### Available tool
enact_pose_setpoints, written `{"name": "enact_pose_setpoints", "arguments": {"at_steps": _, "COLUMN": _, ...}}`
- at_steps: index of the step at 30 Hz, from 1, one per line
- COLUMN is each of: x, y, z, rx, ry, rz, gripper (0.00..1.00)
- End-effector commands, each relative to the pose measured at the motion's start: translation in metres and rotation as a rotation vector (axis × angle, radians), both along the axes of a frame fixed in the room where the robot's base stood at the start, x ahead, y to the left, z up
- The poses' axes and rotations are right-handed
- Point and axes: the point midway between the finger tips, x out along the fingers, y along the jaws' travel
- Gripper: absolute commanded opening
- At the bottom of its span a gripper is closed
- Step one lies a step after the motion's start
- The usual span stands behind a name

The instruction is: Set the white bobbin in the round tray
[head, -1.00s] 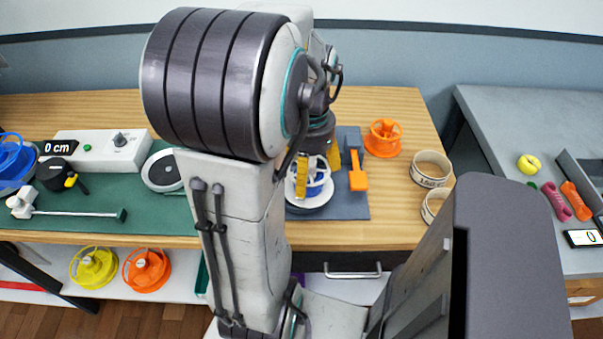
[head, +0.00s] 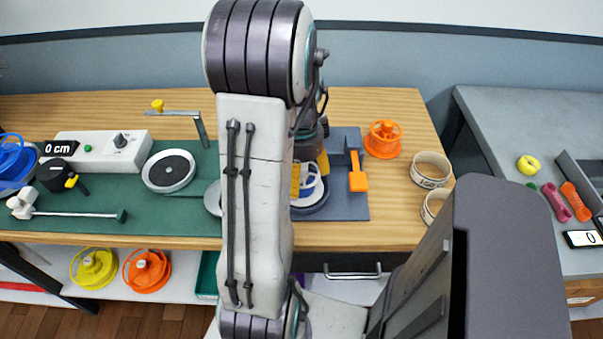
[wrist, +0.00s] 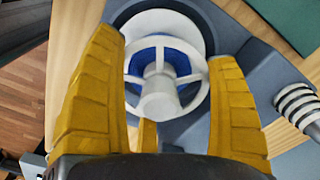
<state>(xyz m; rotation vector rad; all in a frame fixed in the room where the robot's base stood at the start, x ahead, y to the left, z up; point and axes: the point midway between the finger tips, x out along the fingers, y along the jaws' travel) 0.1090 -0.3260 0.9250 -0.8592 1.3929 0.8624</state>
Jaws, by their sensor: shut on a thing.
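The white bobbin (wrist: 165,70), with a spoked front and blue strap wound inside, sits between my yellow gripper fingers (wrist: 160,120) in the wrist view. My gripper is shut on it. In the head view the bobbin (head: 311,188) shows partly behind my arm, over a dark round base (head: 312,208) on a blue-grey board (head: 348,208). Whether it touches that base is hard to tell. To the left, a white-rimmed round disc with a dark middle (head: 169,171) lies on the green mat. A grey round edge (head: 212,198) is mostly hidden by my arm; which one is the round tray is unclear.
An orange handle (head: 357,176) stands on the blue-grey board, with an orange bobbin (head: 383,139) behind. Strap rolls (head: 431,169) lie at the right table edge.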

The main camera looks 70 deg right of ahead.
Motion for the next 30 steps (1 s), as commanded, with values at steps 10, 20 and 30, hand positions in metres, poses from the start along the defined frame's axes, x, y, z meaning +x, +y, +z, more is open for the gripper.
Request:
{"name": "enact_pose_setpoints", "arguments": {"at_steps": 10, "x": 0.0000, "y": -0.0003, "z": -0.0019, "rx": -0.001, "ry": 0.000, "rz": 0.000, "gripper": 0.45}}
{"name": "enact_pose_setpoints", "arguments": {"at_steps": 20, "x": -0.0001, "y": -0.0002, "z": -0.0032, "rx": -0.001, "ry": 0.000, "rz": 0.000, "gripper": 1.00}}
{"name": "enact_pose_setpoints", "arguments": {"at_steps": 30, "x": 0.0000, "y": -0.0005, "z": 0.0030, "rx": -0.002, "ry": 0.000, "rz": 0.000, "gripper": 1.00}}
